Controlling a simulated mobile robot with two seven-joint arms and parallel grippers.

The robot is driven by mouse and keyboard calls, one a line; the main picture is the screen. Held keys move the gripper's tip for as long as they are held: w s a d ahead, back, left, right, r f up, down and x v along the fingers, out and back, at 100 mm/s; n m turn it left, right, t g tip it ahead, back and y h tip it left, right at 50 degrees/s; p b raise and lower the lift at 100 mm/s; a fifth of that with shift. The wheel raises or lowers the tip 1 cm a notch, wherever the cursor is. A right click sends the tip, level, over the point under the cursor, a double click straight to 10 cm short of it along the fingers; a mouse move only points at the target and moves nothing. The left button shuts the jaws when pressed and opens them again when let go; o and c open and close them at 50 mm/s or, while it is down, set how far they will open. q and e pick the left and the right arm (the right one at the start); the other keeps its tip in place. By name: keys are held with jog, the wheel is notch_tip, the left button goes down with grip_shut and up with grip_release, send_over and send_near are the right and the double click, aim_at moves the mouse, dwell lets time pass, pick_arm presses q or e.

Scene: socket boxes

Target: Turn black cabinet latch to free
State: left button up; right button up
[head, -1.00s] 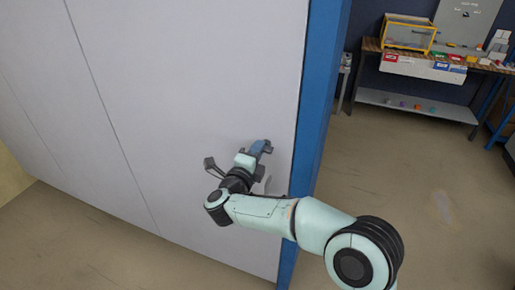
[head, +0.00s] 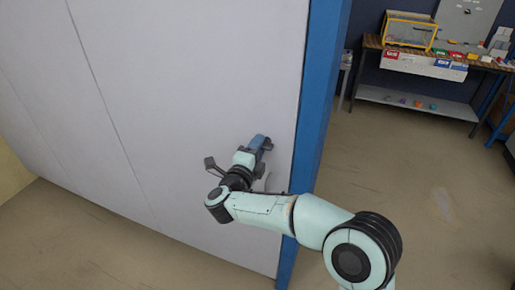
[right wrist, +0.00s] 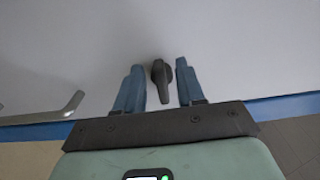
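The black latch (right wrist: 160,78) is on the pale cabinet door (right wrist: 230,50). In the right wrist view it lies between the two blue fingers of my right gripper (right wrist: 158,84). The fingers are open, one on each side of the latch, with a gap showing on both sides. The latch's long part runs nearly parallel to the fingers in that view. In the head view my right gripper (head: 262,143) is at the door near its right edge, and it mostly hides the latch. My left gripper is not in view.
A grey metal handle (right wrist: 62,108) is on the door left of the fingers in the wrist view. A blue cabinet post (head: 318,120) stands right of the door. A workbench (head: 440,60) with bins is far off at the back right. The floor between is clear.

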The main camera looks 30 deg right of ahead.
jog(key=shift+a, duration=0.1)
jog(key=b+v, duration=0.1)
jog(key=v, duration=1.2)
jog(key=shift+a, duration=0.1)
